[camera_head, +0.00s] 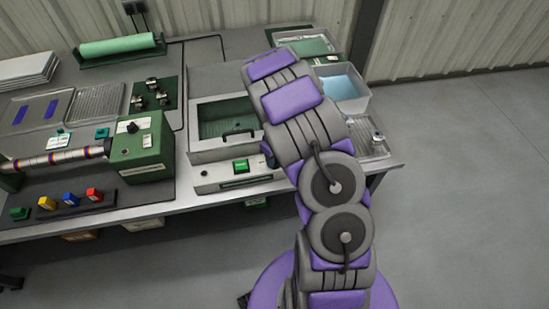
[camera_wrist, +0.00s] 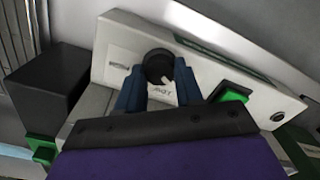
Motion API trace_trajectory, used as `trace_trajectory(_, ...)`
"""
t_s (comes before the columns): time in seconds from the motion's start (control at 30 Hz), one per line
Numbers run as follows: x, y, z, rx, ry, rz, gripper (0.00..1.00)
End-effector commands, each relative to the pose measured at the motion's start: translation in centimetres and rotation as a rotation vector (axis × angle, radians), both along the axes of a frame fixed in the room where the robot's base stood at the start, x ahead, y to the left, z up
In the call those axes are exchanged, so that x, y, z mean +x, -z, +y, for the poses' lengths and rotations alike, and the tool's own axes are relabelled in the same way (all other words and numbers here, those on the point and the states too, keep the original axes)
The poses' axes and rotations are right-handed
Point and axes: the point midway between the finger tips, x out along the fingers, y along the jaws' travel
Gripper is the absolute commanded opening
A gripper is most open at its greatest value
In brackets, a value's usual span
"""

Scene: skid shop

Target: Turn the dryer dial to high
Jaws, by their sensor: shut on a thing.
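The dryer (camera_head: 191,148) is a grey box with a window and dark handle, on the bench in the head view. Its pale front panel (camera_wrist: 112,47) fills much of the wrist view, where a round black dial (camera_wrist: 156,62) sits on it. A white mark shows at the dial's lower right edge, above small lettering I cannot read surely. My gripper (camera_wrist: 159,74) has its dark blue fingers on either side of the dial, shut on it. In the head view my arm hides the dial and the gripper.
A green switch (camera_wrist: 232,92) sits beside the dial on the panel; it shows in the head view (camera_head: 241,165) too. A green box with a black knob (camera_head: 150,145) stands left of the dryer. A bin of blue liquid (camera_head: 345,88) is at the right. Open floor lies right.

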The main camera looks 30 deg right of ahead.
Motion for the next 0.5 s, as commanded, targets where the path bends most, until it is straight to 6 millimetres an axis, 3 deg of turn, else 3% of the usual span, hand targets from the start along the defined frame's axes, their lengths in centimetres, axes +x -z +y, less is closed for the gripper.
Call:
trace_trajectory(0.2, 0.02, -0.02, -0.04, -0.001, 0.000, -0.001, 0.05)
trace_trajectory(0.5, 0.01, -0.10, -0.01, 0.000, 0.046, 0.000, 0.05)
